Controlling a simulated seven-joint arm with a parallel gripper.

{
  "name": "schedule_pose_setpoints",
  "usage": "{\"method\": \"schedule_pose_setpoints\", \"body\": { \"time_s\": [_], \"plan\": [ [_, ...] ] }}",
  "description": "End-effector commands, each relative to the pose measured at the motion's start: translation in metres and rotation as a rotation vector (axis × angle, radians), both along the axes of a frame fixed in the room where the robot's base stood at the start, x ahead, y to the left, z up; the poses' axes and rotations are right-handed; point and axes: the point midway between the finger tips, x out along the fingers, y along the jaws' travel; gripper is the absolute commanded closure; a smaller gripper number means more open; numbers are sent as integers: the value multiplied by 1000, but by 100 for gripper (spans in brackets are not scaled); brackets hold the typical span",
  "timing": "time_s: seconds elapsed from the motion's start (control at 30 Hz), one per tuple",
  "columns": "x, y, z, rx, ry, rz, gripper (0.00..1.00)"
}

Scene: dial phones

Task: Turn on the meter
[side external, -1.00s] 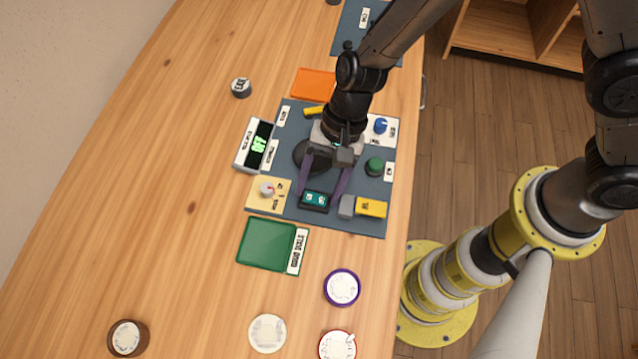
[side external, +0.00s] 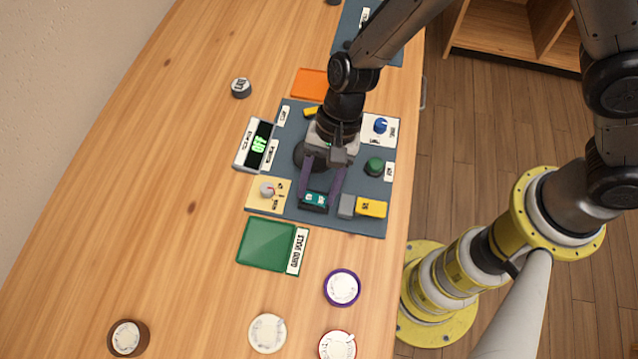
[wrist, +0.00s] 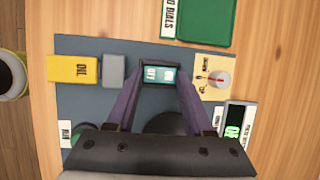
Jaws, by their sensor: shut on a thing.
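A dark-framed rocker switch (side external: 314,200) with a teal face sits at the near edge of the grey-blue board (side external: 350,222). In the wrist view the switch (wrist: 158,73) lies between the purple fingertips of my gripper (wrist: 160,84), its two teal halves lettered, one seeming to read OFF. My gripper (side external: 319,194) points down with a finger on either side of the switch and is shut on it. The meter (side external: 257,146), a white box with a black screen, stands at the board's left edge and shows green characters that look like OFF.
A red-and-white knob on a cream plate (side external: 268,195) is left of the switch; a yellow-and-grey block (side external: 365,207) is right. A green knob (side external: 374,166) and blue knob (side external: 380,126) stand farther back. A green tray (side external: 266,244) and several round dials lie in front.

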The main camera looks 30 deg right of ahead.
Motion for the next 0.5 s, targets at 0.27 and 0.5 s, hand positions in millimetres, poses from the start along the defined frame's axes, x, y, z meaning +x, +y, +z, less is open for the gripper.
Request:
{"method": "schedule_pose_setpoints", "body": {
  "time_s": [0.27, 0.5],
  "plan": [
    [3, 6, 1, -97, 100, 6, 100],
    [4, 7, 2, -157, 151, 2, 100]
  ]
}}
